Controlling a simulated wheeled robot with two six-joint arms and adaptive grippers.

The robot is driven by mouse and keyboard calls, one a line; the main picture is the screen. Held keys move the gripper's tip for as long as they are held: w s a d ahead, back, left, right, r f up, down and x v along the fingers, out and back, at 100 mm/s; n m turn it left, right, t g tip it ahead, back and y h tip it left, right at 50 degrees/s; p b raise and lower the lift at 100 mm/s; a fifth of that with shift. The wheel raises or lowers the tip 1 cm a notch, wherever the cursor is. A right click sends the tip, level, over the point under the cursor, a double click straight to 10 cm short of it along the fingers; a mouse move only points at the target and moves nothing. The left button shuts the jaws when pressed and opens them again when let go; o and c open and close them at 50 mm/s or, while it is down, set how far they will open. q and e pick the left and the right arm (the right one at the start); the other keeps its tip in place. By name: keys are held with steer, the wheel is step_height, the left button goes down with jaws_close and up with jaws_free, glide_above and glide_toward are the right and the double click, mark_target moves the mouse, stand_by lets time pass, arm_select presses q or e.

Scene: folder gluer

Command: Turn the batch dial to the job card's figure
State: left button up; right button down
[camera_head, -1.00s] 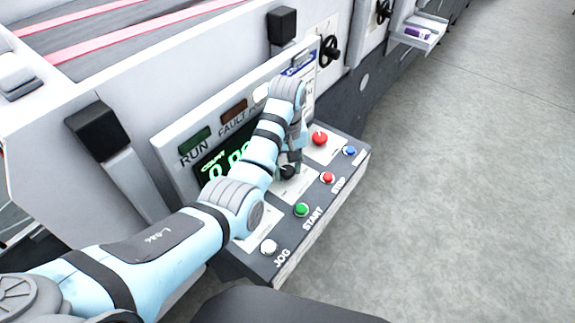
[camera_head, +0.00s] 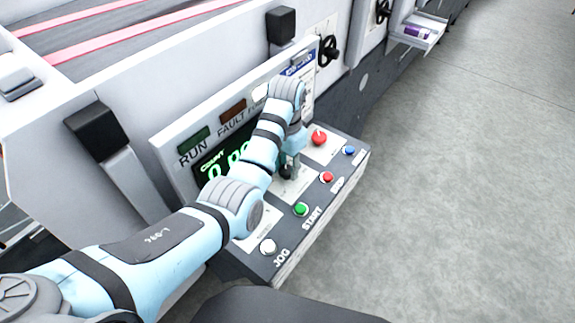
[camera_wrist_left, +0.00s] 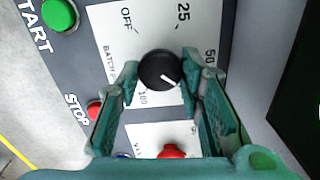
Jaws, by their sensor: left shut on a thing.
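The black batch dial (camera_wrist_left: 160,71) sits on a white plate (camera_wrist_left: 110,45) marked OFF, 25, 50 and 100. Its white pointer line aims to the lower right in the left wrist view, between the 50 and 100 marks. My left gripper (camera_wrist_left: 160,76) has one finger on each side of the dial and is shut on it. In the head view my left gripper (camera_head: 291,161) reaches down to the panel and partly covers the dial (camera_head: 286,171). The job card (camera_head: 308,92), with a blue header, is partly behind my wrist; its figure is unreadable. My right gripper is out of view.
The panel also carries a white JOG button (camera_head: 268,247), green START button (camera_head: 301,209), red STOP button (camera_head: 327,177), larger red button (camera_head: 319,138) and blue button (camera_head: 349,151). A green count display (camera_head: 215,165) is partly covered by my arm. Open floor lies right.

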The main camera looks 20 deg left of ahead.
arm_select(q)
steer(key=shift+s+f+m, duration=0.15)
steer(key=shift+s+m, duration=0.05)
steer(key=shift+m, duration=1.4)
steer(key=o, duration=1.2)
steer(key=shift+c, duration=0.2)
steer(key=shift+w, duration=0.1)
